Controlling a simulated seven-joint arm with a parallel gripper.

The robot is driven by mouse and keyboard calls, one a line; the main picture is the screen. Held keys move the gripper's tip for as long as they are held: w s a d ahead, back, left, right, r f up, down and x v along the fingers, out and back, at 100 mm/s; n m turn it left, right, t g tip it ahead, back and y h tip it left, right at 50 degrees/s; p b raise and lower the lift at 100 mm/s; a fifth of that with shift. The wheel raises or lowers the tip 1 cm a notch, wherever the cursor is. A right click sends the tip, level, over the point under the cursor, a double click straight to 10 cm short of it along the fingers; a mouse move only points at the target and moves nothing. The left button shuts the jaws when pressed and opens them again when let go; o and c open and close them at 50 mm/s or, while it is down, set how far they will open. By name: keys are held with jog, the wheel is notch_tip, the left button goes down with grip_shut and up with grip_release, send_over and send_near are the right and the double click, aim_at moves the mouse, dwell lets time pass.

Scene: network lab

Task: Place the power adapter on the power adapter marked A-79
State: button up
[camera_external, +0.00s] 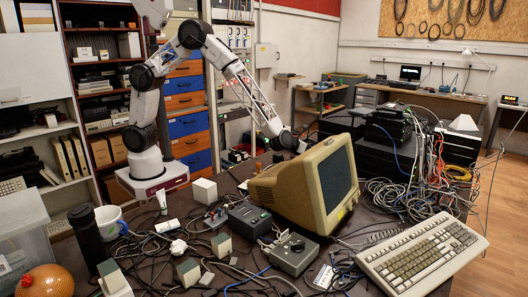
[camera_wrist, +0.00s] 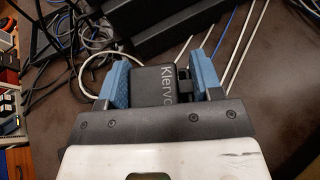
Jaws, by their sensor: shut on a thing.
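My gripper (camera_wrist: 160,75) is shut on a black power adapter (camera_wrist: 155,87), with one blue finger on each side. Part of the lettering "Klervo" shows on the adapter. In the external view my wrist end (camera_external: 288,141) is behind the beige monitor, which hides the fingers and the held adapter. Several boxy adapter-like units lie among cables on the table: a dark one (camera_external: 249,218), a grey one with a round knob (camera_external: 292,254), and small pale-and-green blocks (camera_external: 204,190). I cannot read an A-79 mark on any of them.
The beige monitor (camera_external: 310,185) stands mid-table with a keyboard (camera_external: 423,252) to its right. Tangled cables and black devices (camera_external: 388,125) crowd the right side. Bare tabletop (camera_wrist: 265,75) shows in the wrist view.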

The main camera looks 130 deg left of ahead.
jog(key=shift+f, duration=1.7)
jog(key=shift+f, duration=0.15)
jog(key=o, duration=1.1)
jog(key=shift+d, duration=0.1)
jog(key=v, duration=1.2)
jog(key=shift+s, duration=0.1)
